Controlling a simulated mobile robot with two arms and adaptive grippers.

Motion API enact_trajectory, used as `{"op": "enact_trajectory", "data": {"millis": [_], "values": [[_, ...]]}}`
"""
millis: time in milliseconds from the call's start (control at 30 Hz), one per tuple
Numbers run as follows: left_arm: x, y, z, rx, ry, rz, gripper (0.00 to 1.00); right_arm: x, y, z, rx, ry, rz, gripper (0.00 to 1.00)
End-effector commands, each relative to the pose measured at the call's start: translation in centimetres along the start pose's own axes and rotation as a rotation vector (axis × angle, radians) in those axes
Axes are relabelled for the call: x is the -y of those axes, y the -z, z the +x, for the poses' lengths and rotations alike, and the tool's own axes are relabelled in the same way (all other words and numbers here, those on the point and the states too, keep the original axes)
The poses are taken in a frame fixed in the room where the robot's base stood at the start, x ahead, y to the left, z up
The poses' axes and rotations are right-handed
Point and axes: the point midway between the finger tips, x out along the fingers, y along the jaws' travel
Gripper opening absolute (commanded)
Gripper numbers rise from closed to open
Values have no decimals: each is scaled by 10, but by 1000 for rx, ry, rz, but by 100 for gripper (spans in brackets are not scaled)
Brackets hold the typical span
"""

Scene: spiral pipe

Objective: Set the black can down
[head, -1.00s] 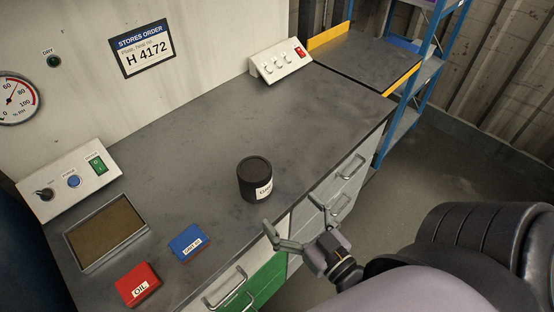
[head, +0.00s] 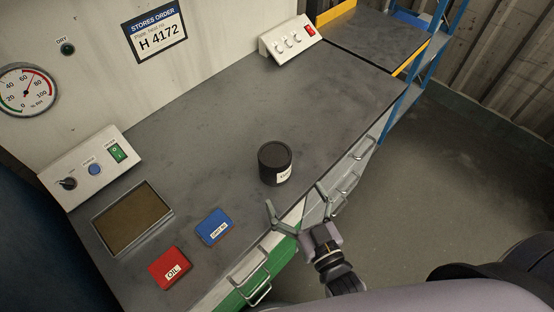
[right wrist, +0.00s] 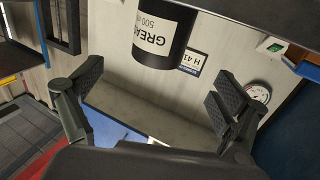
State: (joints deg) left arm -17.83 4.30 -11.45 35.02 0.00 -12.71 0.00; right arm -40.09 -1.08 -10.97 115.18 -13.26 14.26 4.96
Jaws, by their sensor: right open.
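The black can (head: 275,164) stands upright on the grey bench (head: 215,130), near its front edge, with a white label facing the front. In the right wrist view the can (right wrist: 158,45) shows upside down, with "GREA" and "500" readable on its label; the rest is cut off. My right gripper (head: 296,200) is open at the bench's front edge, in front of the can. Its spread fingers (right wrist: 155,95) are empty, and the can is beyond them, apart from them. My left gripper is not in view.
A blue box (head: 214,227), a red oil box (head: 170,268) and a shallow brown-filled tray (head: 97,222) lie to the left. Switch boxes stand along the back wall. Drawer handles (head: 256,281) stick out below the front edge. The bench right of the can is clear.

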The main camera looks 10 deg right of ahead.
Motion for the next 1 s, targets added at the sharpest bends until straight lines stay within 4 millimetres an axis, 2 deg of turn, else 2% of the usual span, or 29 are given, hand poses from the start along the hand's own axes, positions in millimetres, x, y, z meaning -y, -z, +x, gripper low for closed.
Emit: {"op": "enact_trajectory", "data": {"millis": [100, 300, 567, 800, 1000], "values": [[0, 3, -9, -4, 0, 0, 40, 0, 4, 25, -3, 0, 1, 92], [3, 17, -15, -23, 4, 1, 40, 0, 2, 55, -1, 0, 0, 92], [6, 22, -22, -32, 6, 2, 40, 0, 3, 72, 1, 0, 0, 92], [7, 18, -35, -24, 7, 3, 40, -1, 5, 106, 0, 0, 1, 92], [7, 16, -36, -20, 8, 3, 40, -1, 2, 116, 2, 0, 1, 92]]}}
